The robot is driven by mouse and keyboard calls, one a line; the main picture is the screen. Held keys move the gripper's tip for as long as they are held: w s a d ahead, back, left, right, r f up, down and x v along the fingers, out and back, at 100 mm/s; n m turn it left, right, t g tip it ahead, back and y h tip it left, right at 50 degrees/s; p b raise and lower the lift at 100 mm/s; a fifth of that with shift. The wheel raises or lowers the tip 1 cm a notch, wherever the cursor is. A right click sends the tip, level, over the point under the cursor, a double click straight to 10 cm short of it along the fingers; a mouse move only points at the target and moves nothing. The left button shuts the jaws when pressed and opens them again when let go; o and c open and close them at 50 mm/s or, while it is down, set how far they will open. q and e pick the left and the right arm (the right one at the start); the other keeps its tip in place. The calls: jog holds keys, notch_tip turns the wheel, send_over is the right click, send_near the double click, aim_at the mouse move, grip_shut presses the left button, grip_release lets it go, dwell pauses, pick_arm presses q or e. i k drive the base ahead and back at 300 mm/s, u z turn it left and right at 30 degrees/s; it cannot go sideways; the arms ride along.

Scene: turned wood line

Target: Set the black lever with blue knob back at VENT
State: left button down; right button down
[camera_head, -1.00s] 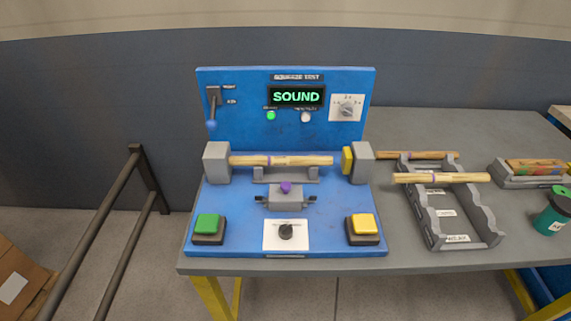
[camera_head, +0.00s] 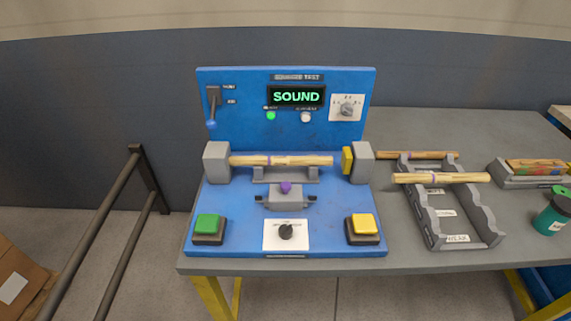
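The black lever (camera_head: 213,103) with its blue knob (camera_head: 211,125) is on the upper left of the blue machine's back panel (camera_head: 240,105). The lever hangs down, with the knob at its lower end. Two small labels (camera_head: 230,94) sit to its right, one above the other; their text is too small to read surely. Neither of my grippers shows in the head view.
A turned wood piece (camera_head: 280,161) lies between the machine's grey end blocks. The display (camera_head: 296,97) reads SOUND, with a green lamp lit below. Green (camera_head: 208,225) and yellow (camera_head: 363,224) buttons are in front. A grey rack (camera_head: 430,220) with wood pieces stands right.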

aim_at(212, 124)
jog(key=k, duration=0.65)
jog(key=u, duration=0.85)
jog(key=i, duration=1.55)
jog(key=z, duration=0.85)
